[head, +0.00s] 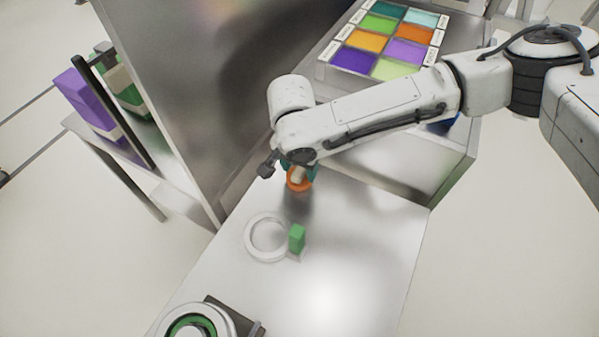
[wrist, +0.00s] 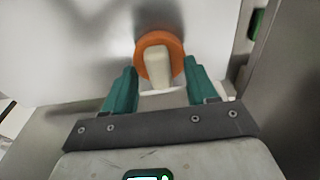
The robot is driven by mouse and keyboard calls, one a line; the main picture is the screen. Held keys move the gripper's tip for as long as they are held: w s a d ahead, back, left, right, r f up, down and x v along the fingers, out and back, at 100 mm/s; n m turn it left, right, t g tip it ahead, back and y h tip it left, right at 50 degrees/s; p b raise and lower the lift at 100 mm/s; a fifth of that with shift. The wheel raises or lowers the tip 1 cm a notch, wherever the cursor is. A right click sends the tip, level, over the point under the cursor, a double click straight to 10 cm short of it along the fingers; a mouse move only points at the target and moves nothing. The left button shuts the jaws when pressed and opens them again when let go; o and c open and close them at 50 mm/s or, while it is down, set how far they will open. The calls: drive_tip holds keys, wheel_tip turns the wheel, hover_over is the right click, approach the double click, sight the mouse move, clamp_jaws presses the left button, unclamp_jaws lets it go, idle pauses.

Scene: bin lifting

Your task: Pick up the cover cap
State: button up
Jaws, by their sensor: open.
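An orange round cap (head: 299,185) with a cream upright grip lies on the grey metal table near its back end. It also shows in the wrist view (wrist: 176,48), with its cream grip (wrist: 156,62) between my fingertips. My gripper (wrist: 160,70) has two teal fingers, spread apart with a gap on each side of the cream grip. In the head view my gripper (head: 298,171) is just above and behind the cap, partly hidden by the arm. I cannot tell how far the fingertips are above the table.
A white ring (head: 252,254) with a green block (head: 297,238) at its right lies nearer on the table. A round device (head: 190,322) with a green ring stands at the bottom left. A tall metal panel (head: 180,90) rises at the left. A coloured tray (head: 385,45) stands behind my arm.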

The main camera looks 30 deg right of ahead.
drive_tip(key=shift+c, duration=0.4)
drive_tip(key=c, duration=0.9)
drive_tip(key=shift+r, duration=0.15)
drive_tip(key=shift+c, duration=0.3)
